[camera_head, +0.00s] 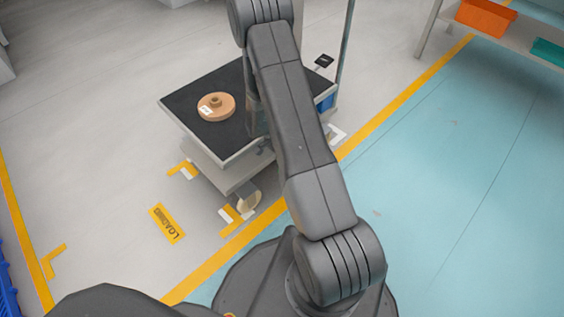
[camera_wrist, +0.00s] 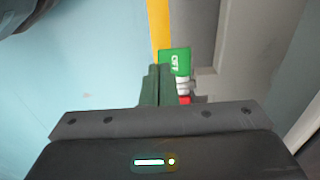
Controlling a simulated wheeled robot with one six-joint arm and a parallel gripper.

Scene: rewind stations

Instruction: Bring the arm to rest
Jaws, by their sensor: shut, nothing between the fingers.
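My arm stretches from the bottom of the head view up past its top edge, in front of the cart. In the wrist view my gripper (camera_wrist: 157,72) is shut with its two dark green fingers together, and nothing shows between them. In the head view my gripper cannot be made out.
A cart (camera_head: 235,158) with a dark top stands left of my arm and carries a tan spool (camera_head: 216,107). A yellow loading sign (camera_head: 167,223) marks the floor. A shelf with an orange bin (camera_head: 486,17) is at upper right. A green sign (camera_wrist: 175,60) lies beyond my fingers.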

